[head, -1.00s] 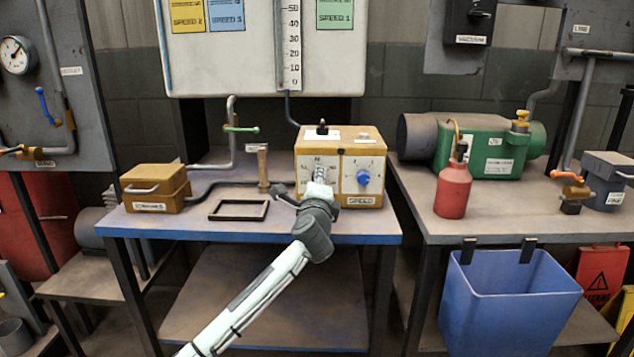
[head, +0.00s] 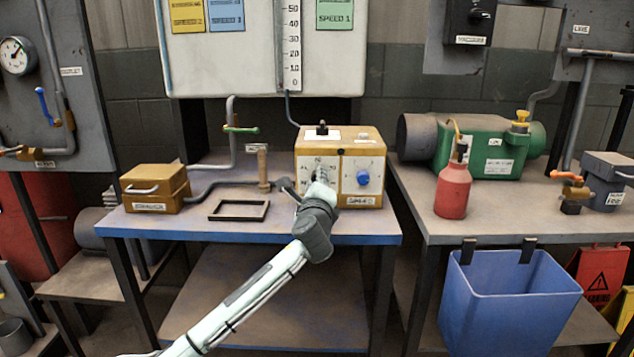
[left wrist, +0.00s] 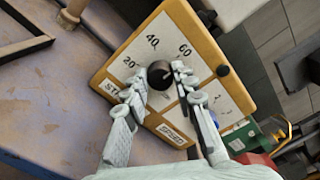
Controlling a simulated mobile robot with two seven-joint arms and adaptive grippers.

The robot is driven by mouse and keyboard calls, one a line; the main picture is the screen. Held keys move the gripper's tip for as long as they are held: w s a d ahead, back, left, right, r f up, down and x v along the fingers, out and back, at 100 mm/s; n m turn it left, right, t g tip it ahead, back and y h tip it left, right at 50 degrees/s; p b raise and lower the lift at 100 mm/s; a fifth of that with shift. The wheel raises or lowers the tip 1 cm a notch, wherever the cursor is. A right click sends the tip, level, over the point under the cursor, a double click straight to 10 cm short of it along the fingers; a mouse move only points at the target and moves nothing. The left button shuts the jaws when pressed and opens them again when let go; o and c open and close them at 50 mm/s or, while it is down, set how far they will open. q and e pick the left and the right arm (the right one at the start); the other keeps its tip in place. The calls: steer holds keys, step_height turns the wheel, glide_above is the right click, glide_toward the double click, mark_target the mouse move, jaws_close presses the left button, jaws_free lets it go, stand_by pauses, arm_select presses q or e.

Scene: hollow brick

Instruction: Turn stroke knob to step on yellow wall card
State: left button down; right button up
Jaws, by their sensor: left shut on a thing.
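The yellow control box (head: 366,138) stands on the left bench and has two white dial panels. My left gripper (head: 319,178) is at its left dial and covers most of it. In the left wrist view, my left gripper (left wrist: 160,82) has its fingers on either side of a dark round knob (left wrist: 160,74), shut on it. The marks 20, 40 and 60 show around this knob; its pointer cannot be made out. The blue knob (head: 362,177) is on the right dial, free. The yellow wall card (head: 187,14) reads SPEED 2, its top cut off. My right gripper is not in view.
A blue card (head: 227,14) and a green card (head: 335,13) hang on the white board beside a scale (head: 292,50). An empty dark frame (head: 239,210) and a post (head: 263,170) are left of the box. A red bottle (head: 453,190) stands on the right bench.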

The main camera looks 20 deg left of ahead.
arm_select(q)
steer(key=c, duration=1.2)
jaws_free()
steer(key=v, duration=1.2)
